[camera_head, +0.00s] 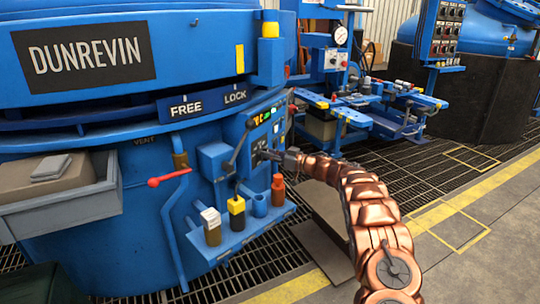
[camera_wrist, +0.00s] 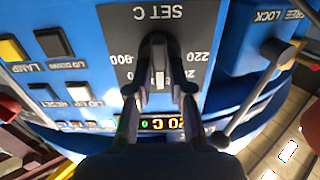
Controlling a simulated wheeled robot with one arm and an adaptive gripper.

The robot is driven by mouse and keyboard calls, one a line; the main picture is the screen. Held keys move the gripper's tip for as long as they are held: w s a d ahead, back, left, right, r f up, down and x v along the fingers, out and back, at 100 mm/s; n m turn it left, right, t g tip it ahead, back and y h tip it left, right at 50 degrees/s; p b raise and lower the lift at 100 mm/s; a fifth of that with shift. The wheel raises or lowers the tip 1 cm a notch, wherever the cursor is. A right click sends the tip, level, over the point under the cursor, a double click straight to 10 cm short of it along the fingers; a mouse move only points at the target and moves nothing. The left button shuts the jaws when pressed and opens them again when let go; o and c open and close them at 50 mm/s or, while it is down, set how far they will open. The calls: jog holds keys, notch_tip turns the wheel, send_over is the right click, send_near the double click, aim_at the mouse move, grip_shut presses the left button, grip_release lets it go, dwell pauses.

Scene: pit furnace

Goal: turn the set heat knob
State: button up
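The set heat knob (camera_wrist: 159,66) is dark with a pale pointer stripe. It sits on a dark "SET C" dial plate, upside down in the wrist view. My gripper (camera_wrist: 160,78) has one finger on each side of the knob. The fingertips lean inward and appear closed against its sides. Below the knob, a lit display (camera_wrist: 162,123) shows partly between the fingers. In the head view my gripper (camera_head: 274,156) is at the control panel on the blue furnace, and the knob is too small and covered to make out there.
A lever (camera_wrist: 272,62) by the FREE/LOCK label stands close to the right of my gripper in the wrist view. Lamp and lid buttons (camera_wrist: 78,92) lie to the left. A red-ended vent handle (camera_head: 155,182) and a blue bottle shelf (camera_head: 240,235) sit near the panel.

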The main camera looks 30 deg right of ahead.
grip_shut()
jog(key=shift+p, duration=0.4)
jog(key=shift+s+a+f+n+b, duration=0.1)
jog(key=shift+f+n, duration=0.05)
jog(key=shift+n, duration=2.5)
jog(key=shift+s+a+f+n+b, duration=0.1)
jog(key=shift+f+n+b, duration=0.05)
jog(key=shift+n, duration=2.45)
jog(key=shift+a+f+n+b, duration=0.1)
jog(key=shift+f+n, duration=0.05)
jog(key=shift+n, duration=2.5)
